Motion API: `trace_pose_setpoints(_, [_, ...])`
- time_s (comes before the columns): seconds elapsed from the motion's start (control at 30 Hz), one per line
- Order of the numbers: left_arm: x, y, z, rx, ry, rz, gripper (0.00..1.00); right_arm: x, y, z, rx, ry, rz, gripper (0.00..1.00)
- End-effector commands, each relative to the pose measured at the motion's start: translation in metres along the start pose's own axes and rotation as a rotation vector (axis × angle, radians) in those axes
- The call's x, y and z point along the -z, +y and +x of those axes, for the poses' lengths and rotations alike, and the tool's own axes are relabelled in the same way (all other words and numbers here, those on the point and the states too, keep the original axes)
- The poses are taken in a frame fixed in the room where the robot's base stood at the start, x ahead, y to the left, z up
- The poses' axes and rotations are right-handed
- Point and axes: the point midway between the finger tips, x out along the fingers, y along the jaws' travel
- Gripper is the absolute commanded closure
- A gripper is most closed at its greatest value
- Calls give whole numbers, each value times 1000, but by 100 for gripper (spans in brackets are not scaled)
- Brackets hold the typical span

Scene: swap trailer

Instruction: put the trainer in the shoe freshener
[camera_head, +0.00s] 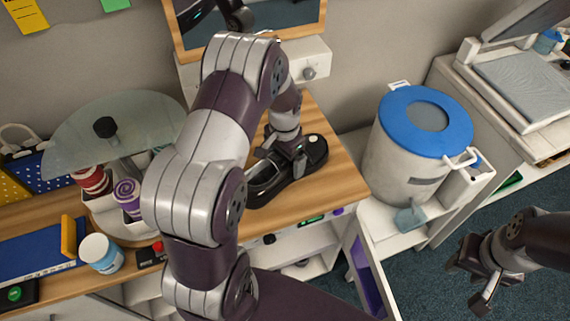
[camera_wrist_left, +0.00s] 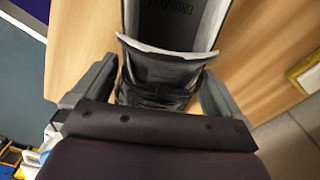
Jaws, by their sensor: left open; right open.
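A black trainer (camera_head: 302,174) lies on the wooden worktop, its pale-edged opening facing lower left in the head view. The wrist view shows the trainer (camera_wrist_left: 160,70) with its pale-edged collar, lettering inside and dark laced front. My left gripper (camera_head: 282,156) is open over the laced part, one finger on each side; contact is unclear. My right gripper (camera_head: 474,278) is open and empty at the lower right, over the floor. A white cabinet under the worktop has a panel with a green display (camera_head: 312,220) and an open purple-lined door (camera_head: 369,281); it looks like the shoe freshener. Its inside is mostly hidden.
A white bin with a blue lid (camera_head: 425,121) stands right of the worktop. A glass-topped carousel (camera_head: 110,135) with cups, a white tub (camera_head: 101,253) and a blue folder (camera_head: 38,248) occupy the left. A framed mirror (camera_head: 246,18) stands behind. My left arm hides the worktop's middle.

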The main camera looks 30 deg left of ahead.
Motion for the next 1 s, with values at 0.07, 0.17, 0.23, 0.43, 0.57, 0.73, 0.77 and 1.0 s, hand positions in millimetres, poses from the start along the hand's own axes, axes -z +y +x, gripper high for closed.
trace_pose_setpoints(0.07, [0,0,0,0,1,0,0,0,0,0,0,0,0,57])
trace_pose_setpoints(0.17, [0,0,0,0,0,0,16,0,0,0,0,0,0,57])
trace_pose_setpoints(0.23, [0,0,0,0,0,0,39,0,0,0,0,0,0,57])
trace_pose_setpoints(0.43, [0,0,-1,1,2,0,70,0,0,0,0,0,0,57])
trace_pose_setpoints(0.57, [1,0,-2,1,2,0,70,0,0,0,0,0,0,57])
trace_pose_setpoints(0.73, [2,-1,-15,3,5,0,70,0,0,4,0,0,0,57])
trace_pose_setpoints(0.77, [1,-1,-18,3,5,0,70,-1,0,5,0,0,0,57])
trace_pose_setpoints(1.0, [10,26,-56,2,5,6,70,-2,0,14,0,0,0,57])
